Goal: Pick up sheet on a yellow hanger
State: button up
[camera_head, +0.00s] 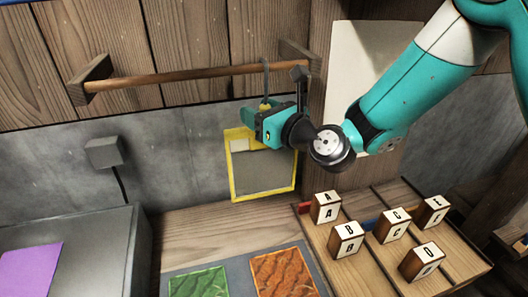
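A yellow hanger (231,168) with a rectangular frame hangs below the wooden rail by a grey hook (265,78). A dull grey-brown sheet (262,176) fills most of the frame, with a paler strip near its top left. My teal gripper (256,118) is at the hanger's top, around or just in front of its neck, below the rail. A bit of yellow shows beside the fingers. The gripper and wrist hide the hanger's upper right part. I cannot tell whether the fingers are closed on the neck or still apart.
The wooden rail (180,78) runs between two wall brackets. Lettered blocks (347,240) stand on a slatted wooden tray (385,272) at right. A mat with green (198,284) and orange (284,273) panels lies in front. A grey box (105,152) is on the wall at left.

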grip_shut()
jog(key=shift+r, duration=0.1)
